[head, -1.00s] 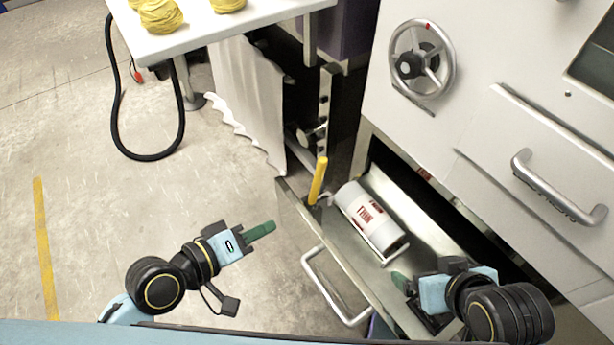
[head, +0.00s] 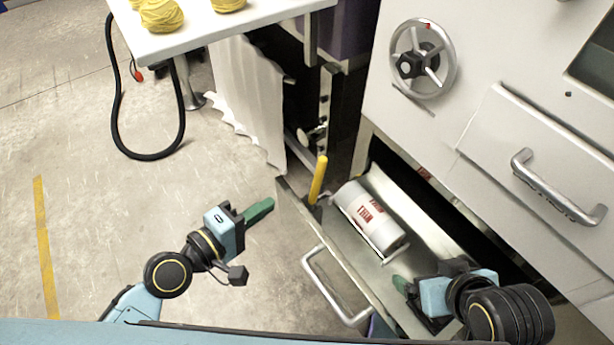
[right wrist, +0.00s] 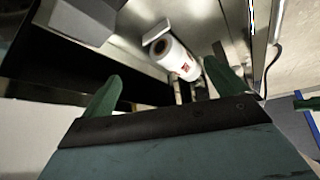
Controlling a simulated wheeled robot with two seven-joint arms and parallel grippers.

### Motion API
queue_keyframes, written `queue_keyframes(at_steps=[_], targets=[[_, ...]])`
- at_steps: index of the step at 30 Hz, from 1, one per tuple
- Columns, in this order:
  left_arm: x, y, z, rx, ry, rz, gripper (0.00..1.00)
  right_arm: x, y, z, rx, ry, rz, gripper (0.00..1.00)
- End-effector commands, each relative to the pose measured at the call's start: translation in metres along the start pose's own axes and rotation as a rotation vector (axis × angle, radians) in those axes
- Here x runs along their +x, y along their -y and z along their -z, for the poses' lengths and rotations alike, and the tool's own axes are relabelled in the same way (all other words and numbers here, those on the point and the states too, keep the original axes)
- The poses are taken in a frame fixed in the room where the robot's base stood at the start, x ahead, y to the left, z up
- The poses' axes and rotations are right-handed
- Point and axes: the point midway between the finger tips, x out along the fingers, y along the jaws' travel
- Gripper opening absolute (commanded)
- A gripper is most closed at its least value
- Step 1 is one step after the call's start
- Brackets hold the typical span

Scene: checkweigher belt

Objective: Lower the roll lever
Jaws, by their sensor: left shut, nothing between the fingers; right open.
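The roll lever (head: 318,180) is a yellow handle standing upright at the far left corner of the open drawer. A white roll with red print (head: 368,217) lies in the drawer beside it; the roll also shows in the right wrist view (right wrist: 176,58). My left gripper (head: 260,210) is shut and empty, in the air left of the drawer, below and left of the lever and apart from it. My right gripper (head: 402,284) is over the near right part of the drawer, close to the roll's near end. In the right wrist view its green fingers (right wrist: 160,95) are spread with nothing held.
The open drawer (head: 295,205) has a front handle (head: 330,290) between my arms. A handwheel (head: 422,62) and a closed panel with a handle (head: 555,190) are on the white cabinet at right. A table with yellow bundles (head: 250,22) stands at the back. The floor at left is mostly clear.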

Motion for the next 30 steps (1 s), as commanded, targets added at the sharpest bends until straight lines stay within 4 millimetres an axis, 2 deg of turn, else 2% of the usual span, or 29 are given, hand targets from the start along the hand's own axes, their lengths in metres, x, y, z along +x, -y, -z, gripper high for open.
queue_keyframes(at_steps=[2,9,13,21,30], targets=[[0.016,-0.001,0.000,-0.004,-0.002,-0.006,0.00,0.001,0.001,0.001,-0.001,-0.009,0.003,0.97],[0.067,0.000,0.000,-0.002,-0.001,-0.005,0.00,0.003,0.009,0.044,-0.009,-0.235,0.021,0.97],[0.089,0.000,-0.001,-0.003,0.001,-0.003,0.00,0.000,0.014,0.067,-0.012,-0.366,0.031,0.97],[0.114,0.001,0.000,-0.001,0.000,0.000,0.00,-0.014,0.021,0.105,-0.014,-0.597,0.051,0.97],[0.124,0.000,0.000,0.001,0.000,0.000,0.00,-0.023,0.025,0.120,-0.014,-0.692,0.060,0.97]])
